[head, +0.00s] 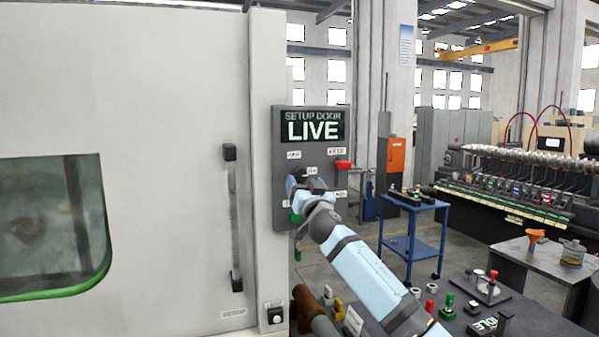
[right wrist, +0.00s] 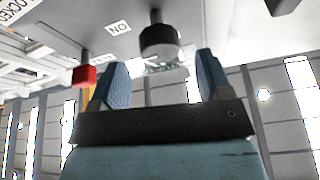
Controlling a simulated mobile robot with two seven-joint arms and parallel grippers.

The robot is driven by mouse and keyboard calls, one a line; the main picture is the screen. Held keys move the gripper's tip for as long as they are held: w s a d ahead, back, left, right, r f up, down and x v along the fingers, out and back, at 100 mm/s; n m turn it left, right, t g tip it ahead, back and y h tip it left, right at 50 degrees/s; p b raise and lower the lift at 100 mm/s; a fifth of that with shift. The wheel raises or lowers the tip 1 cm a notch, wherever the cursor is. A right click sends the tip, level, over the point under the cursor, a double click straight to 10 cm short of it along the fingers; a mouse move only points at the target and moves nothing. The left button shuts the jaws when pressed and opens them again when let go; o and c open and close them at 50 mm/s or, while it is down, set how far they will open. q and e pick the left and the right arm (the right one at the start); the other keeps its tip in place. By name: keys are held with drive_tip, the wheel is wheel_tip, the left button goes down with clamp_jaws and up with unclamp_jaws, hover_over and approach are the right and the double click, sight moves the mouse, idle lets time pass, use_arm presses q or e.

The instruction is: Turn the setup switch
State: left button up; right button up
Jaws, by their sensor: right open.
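The grey control panel (head: 276,150) stands beside the white machine door, and its lit display (head: 315,126) reads "SETUP DOOR LIVE". A red knob (head: 343,165) sticks out at the panel's right; it also shows in the right wrist view (right wrist: 84,74). My right gripper (head: 310,185) is in front of the panel and hides part of it. In the right wrist view its blue fingers (right wrist: 160,72) are apart, with nothing held. A dark round knob (right wrist: 158,38) on a stem lies just beyond the fingertips, between them in the picture; contact does not show. My left gripper is out of view.
A vertical door handle (head: 233,218) is left of the panel. A dark table (head: 535,318) with small coloured parts lies below my right arm. A blue cart (head: 425,228) and another bench (head: 540,258) stand farther right, with bare floor between.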

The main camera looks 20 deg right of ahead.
sight(301, 177)
drive_tip(key=shift+x, duration=2.25)
drive_tip(key=c, duration=0.9)
